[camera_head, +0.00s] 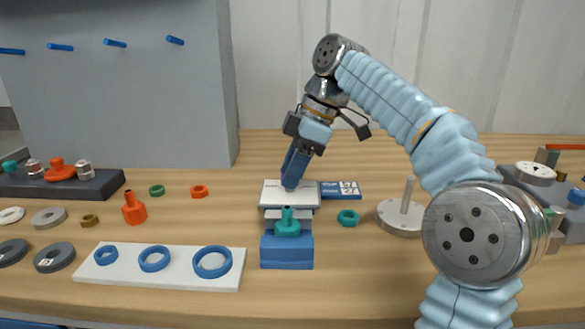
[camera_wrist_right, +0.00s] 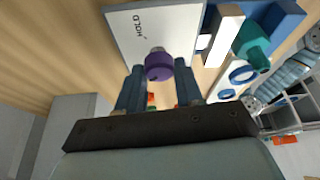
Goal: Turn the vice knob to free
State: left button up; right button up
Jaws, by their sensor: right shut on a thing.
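The vice has a blue base (camera_head: 287,251) and a white top plate (camera_head: 270,193), with a teal threaded piece (camera_head: 287,224) at its front. In the right wrist view the plate (camera_wrist_right: 125,30) carries the word HOLD, upside down, beside a round purple knob (camera_wrist_right: 158,66). My right gripper (camera_head: 291,182) reaches down onto the plate. In the wrist view its two blue fingers (camera_wrist_right: 159,84) stand on either side of the knob, shut on it. In the head view the fingers hide the knob. My left gripper is not in view.
A blue and white card (camera_head: 341,190) lies right of the vice, with a teal nut (camera_head: 348,217) and a round metal base with a post (camera_head: 401,216). A white board with blue rings (camera_head: 125,275) is at front left. A grey wall panel (camera_head: 110,110) stands behind.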

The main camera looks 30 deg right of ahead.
jog(key=shift+w+n+g, duration=0.1)
jog(key=shift+n+g, duration=0.7)
jog(key=shift+n, duration=1.1)
jog(key=o, duration=1)
jog(key=shift+o, duration=0.2)
